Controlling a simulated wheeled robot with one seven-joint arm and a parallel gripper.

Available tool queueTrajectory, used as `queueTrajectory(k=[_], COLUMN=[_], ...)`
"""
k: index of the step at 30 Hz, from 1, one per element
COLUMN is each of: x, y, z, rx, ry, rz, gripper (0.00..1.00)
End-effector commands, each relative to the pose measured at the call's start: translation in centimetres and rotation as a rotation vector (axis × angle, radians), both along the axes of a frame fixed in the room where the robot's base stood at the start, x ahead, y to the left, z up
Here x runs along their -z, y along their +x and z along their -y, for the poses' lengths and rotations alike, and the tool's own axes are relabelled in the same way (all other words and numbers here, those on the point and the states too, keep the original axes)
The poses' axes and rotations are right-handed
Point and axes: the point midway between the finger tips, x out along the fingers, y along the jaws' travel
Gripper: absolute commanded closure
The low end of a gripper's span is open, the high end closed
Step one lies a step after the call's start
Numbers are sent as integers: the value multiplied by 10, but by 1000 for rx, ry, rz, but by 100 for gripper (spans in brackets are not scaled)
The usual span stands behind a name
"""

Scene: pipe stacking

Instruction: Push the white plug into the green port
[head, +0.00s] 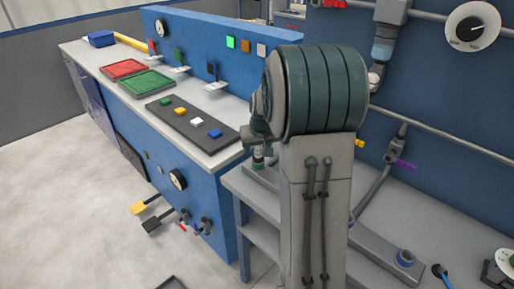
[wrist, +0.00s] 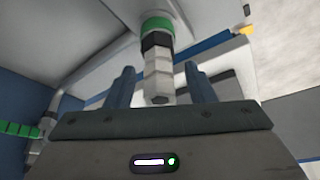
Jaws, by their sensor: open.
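In the wrist view a white, faceted plug (wrist: 158,82) stands between the two dark fingers of my gripper (wrist: 160,70). The fingers are open, with a gap on each side of the plug. A black collar (wrist: 156,42) meets the plug's far end, and the green ring of a port (wrist: 157,23) lies beyond it on a grey surface. I cannot tell how deep the plug sits. In the head view a small green part (head: 258,161) shows beside my arm at the grey bench; my arm hides most of this spot.
The long bench (head: 75,50) at the left holds a red tray (head: 123,69), a green tray (head: 147,83) and a dark strip (head: 218,137) with coloured blocks. Pipes (head: 440,135) run along the blue wall at the right. A green segmented part (wrist: 20,130) shows at the wrist view's left.

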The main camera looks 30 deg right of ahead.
Motion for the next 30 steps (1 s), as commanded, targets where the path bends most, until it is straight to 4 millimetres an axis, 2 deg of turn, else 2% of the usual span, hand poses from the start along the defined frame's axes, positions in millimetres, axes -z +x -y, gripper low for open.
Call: queueTrajectory(k=[5,8,15,21,24,30], x=[-13,-30,-82,-114,-123,-128], y=[-4,-11,-32,-45,-49,-52], z=[-1,-2,-6,-9,-9,-10], rx=[0,0,1,0,0,0], ry=[-2,-2,-3,-1,-1,0], rz=[4,6,6,3,3,1], gripper=[51,51,51,51,51,51])
